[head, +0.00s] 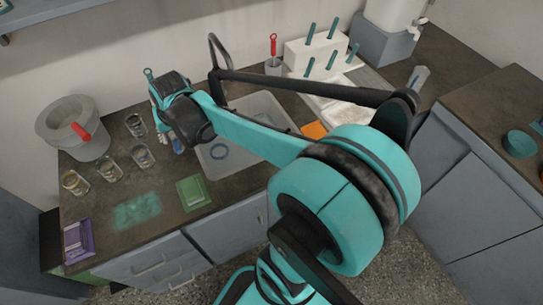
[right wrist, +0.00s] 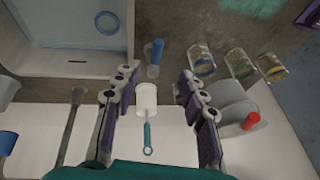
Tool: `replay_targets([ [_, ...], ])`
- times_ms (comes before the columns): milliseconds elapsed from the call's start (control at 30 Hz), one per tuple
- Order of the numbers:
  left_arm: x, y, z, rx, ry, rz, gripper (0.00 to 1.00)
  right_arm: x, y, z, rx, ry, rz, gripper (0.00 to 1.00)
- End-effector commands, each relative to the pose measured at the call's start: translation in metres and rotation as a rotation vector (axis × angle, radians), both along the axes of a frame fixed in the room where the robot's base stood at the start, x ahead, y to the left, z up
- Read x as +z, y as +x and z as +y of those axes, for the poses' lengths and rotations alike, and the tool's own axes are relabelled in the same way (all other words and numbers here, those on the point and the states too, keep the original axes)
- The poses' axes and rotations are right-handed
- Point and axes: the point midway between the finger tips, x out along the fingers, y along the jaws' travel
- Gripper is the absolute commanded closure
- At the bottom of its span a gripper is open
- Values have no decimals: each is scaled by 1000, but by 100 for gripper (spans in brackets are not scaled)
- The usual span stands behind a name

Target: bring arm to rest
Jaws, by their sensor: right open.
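My right gripper (head: 168,127) hangs over the back of the counter, just left of the sink, at the end of my teal right arm. In the right wrist view the gripper (right wrist: 158,74) is open, with its two dark padded fingers apart. A white cup-like thing with a teal looped handle (right wrist: 147,132) shows between the fingers; I cannot tell how far it lies beyond them. A small blue-topped thing (right wrist: 155,54) stands past the fingertips. No object is visibly gripped. My left gripper is not in view.
The sink (head: 268,108) with a blue ring (head: 219,151) lies right of the gripper. Several glass beakers (head: 142,155) and a grey pot (head: 75,128) with a red handle stand left. A white rack (head: 322,52) stands behind.

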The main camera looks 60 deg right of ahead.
Motion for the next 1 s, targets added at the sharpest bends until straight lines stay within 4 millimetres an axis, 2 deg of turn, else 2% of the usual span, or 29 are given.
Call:
replay_targets([
  [400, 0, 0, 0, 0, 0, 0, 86, 0, 0, 0, 0, 0, 0, 58],
  [500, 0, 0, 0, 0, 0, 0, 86, 1, -4, 6, 18, -6, -4, 58],
  [567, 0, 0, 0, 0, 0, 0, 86, 4, -11, 16, 49, -17, -13, 58],
  [767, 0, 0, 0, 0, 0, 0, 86, 10, -58, 72, 259, -96, -71, 58],
  [900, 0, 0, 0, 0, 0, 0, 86, 5, -92, 105, 410, -156, -119, 58],
  [1000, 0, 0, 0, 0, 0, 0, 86, -1, -109, 120, 492, -190, -147, 58],
])
